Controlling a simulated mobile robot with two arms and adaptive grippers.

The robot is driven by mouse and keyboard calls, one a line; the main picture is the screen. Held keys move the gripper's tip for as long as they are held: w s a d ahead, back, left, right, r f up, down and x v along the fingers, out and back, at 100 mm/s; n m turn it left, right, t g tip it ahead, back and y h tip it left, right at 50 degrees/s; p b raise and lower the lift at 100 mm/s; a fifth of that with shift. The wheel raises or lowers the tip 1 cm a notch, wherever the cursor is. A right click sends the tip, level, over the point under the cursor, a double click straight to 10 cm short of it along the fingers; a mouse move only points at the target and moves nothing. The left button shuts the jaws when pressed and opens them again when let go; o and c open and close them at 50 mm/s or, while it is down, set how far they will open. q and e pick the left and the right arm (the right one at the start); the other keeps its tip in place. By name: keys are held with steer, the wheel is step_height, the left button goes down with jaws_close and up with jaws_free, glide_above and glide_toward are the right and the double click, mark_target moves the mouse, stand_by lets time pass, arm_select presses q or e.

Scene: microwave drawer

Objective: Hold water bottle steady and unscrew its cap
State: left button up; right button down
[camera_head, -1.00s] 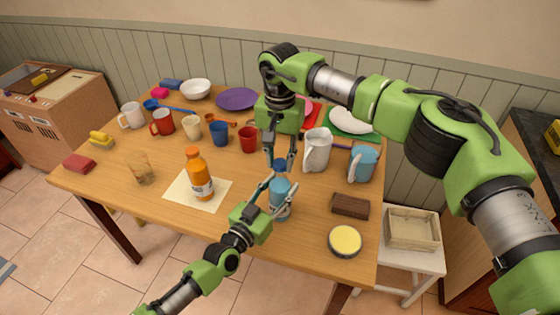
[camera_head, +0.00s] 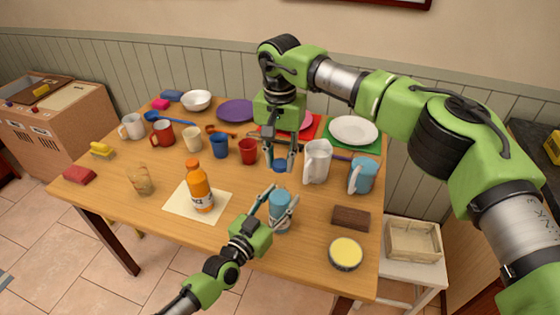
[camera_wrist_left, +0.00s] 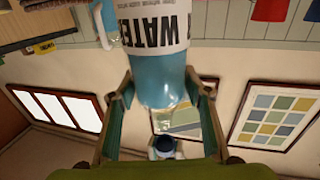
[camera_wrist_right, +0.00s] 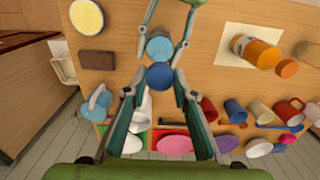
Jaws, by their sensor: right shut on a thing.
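The water bottle (camera_head: 280,212) is light blue and stands upright on the table at its front, right of centre. My left gripper (camera_head: 276,206) is around its body; in the left wrist view the fingers touch both sides of the bottle (camera_wrist_left: 158,70), which shows upside down with "WATER" printing. The dark blue cap (camera_head: 280,165) is held between the fingertips of my right gripper (camera_head: 281,163), above the bottle with a gap between them. The right wrist view shows the cap (camera_wrist_right: 160,76) between the fingers, with the bottle's top (camera_wrist_right: 160,47) beyond it.
An orange bottle (camera_head: 200,188) stands on a paper sheet (camera_head: 180,205) to the left. A white pitcher (camera_head: 316,162) and a blue mug (camera_head: 363,176) are close on the right. A brown block (camera_head: 350,217) and a yellow-topped tin (camera_head: 345,252) lie at the front right.

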arm_select(q)
steer(key=shift+o, duration=1.3)
steer(key=shift+s, duration=0.1)
